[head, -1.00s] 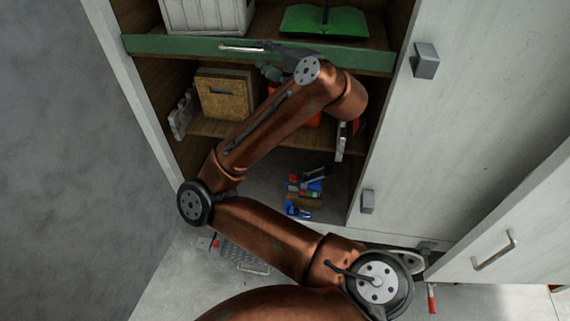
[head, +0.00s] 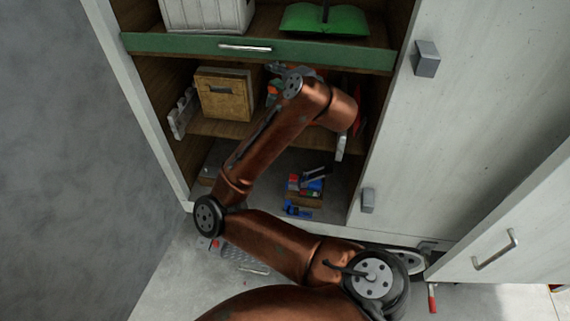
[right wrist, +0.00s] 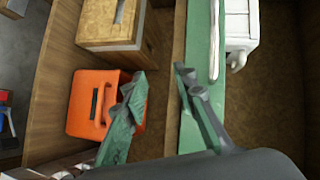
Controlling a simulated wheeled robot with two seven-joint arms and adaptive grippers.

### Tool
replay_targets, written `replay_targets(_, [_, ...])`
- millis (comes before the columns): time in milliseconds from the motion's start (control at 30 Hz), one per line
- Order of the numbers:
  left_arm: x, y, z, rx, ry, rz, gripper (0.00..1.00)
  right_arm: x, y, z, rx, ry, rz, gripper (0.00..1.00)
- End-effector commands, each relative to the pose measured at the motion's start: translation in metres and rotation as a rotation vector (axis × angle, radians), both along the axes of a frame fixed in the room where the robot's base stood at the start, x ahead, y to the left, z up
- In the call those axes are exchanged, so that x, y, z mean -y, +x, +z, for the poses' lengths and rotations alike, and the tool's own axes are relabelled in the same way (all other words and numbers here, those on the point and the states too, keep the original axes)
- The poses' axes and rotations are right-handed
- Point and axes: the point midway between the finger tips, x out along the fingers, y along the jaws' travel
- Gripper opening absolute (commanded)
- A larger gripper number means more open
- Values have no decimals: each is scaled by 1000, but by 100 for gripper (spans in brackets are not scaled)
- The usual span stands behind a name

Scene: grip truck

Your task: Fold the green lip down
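The green lip (head: 200,43) is a long strip along the front edge of the upper cabinet shelf, with a silver handle (head: 245,48) on it. My right gripper (head: 278,71) is just below the lip in the head view, partly hidden by its own wrist. In the right wrist view the lip (right wrist: 203,90) runs top to bottom, with its handle (right wrist: 214,40) near the top. There the right gripper's fingers (right wrist: 158,88) are spread with nothing between them; one finger overlaps the lip and the other is over the space beside it. I cannot tell whether they touch. My left gripper is not in view.
A white crate (head: 205,15) and a green item (head: 318,20) stand on the upper shelf. A wooden box (head: 224,94) and an orange case (right wrist: 92,105) are on the shelf below. A white cabinet door (head: 440,120) stands to the right.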

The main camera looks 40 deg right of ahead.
Motion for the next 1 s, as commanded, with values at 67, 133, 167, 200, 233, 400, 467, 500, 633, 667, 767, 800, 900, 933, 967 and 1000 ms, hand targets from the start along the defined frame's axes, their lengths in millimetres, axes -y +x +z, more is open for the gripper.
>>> replay_targets(67, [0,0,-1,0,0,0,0,6,3,-16,-34,-52,-6,26])
replay_targets(133, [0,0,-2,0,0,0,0,10,5,-27,-61,-97,-9,26])
replay_targets(167, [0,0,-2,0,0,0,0,12,6,-32,-72,-117,-9,26])
replay_targets(200, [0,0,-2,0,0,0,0,14,7,-39,-88,-142,-9,26])
replay_targets(233, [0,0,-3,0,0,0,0,15,8,-44,-98,-161,-9,26])
replay_targets(400, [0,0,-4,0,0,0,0,23,12,-75,-167,-268,-1,26])
replay_targets(467, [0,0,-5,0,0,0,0,24,13,-86,-191,-306,6,26])
replay_targets(500, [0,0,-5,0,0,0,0,26,14,-94,-210,-330,11,26])
replay_targets(633, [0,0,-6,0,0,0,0,29,16,-117,-259,-404,27,26])
replay_targets(667, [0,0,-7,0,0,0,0,29,16,-123,-272,-421,32,26])
replay_targets(767, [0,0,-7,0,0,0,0,31,17,-142,-312,-475,50,26])
replay_targets(800, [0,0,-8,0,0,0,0,31,17,-150,-326,-495,57,26])
replay_targets(900, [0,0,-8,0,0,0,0,32,17,-168,-364,-542,79,26])
replay_targets(933, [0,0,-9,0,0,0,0,32,17,-174,-374,-556,86,26])
replay_targets(967, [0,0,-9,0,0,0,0,32,17,-180,-386,-571,92,26])
replay_targets(1000, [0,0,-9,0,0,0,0,32,16,-187,-400,-590,101,26])
